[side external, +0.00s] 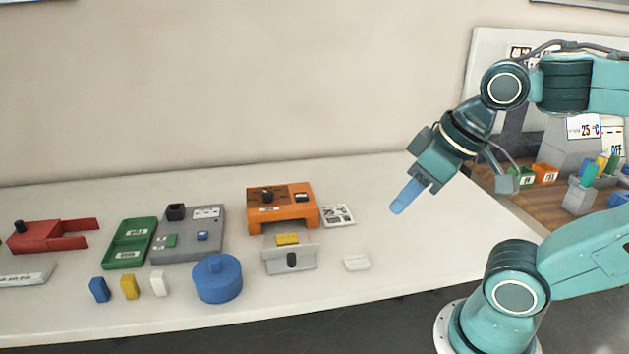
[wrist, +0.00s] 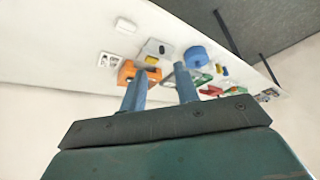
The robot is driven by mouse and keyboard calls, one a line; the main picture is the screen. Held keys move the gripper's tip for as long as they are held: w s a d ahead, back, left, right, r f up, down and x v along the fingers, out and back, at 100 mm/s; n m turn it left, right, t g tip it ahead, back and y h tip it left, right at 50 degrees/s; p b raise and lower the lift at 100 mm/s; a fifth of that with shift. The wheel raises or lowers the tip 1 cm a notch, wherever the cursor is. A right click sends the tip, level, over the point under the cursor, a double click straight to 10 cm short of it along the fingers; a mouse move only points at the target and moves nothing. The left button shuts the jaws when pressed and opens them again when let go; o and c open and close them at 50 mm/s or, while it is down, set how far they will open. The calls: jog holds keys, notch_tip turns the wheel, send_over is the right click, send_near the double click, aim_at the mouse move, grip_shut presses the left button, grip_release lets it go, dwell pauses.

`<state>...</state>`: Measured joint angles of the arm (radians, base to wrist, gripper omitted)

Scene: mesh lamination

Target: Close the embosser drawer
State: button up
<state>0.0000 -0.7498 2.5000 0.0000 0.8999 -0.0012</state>
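A yellow block (side external: 288,239) lies in the drawer. My gripper (side external: 397,208) is in the air to the right of the embosser, pointing down and left, touching nothing. In the wrist view, its blue fingers (wrist: 165,72) are apart and empty. The embosser (wrist: 126,72) and drawer (wrist: 158,48) appear beyond them.
A blue round container (side external: 218,280), a grey panel (side external: 187,248), a green tray (side external: 122,255) and several small blocks stand to the left. A labelled card (side external: 339,216) and a white block (side external: 357,262) lie right of the embosser. The table's right side is clear.

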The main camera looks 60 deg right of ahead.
jog(key=shift+w+n, duration=0.15)
jog(key=shift+n, duration=0.15)
grip_shut()
jog(key=w+a+f+n+g+h, duration=0.1)
jog(key=w+f+n, duration=0.6)
jog(key=n, duration=0.7)
jog(key=w+a+f+n+h, duration=0.1)
jog(key=w+a+f+n, duration=0.2)
jog(key=w+f+n, duration=0.4)
jog(key=n, duration=0.8)
jog(key=shift+w+a+f+g, duration=0.15)
jog(key=shift+w+f+g, duration=0.05)
jog(key=shift+g, duration=0.2)
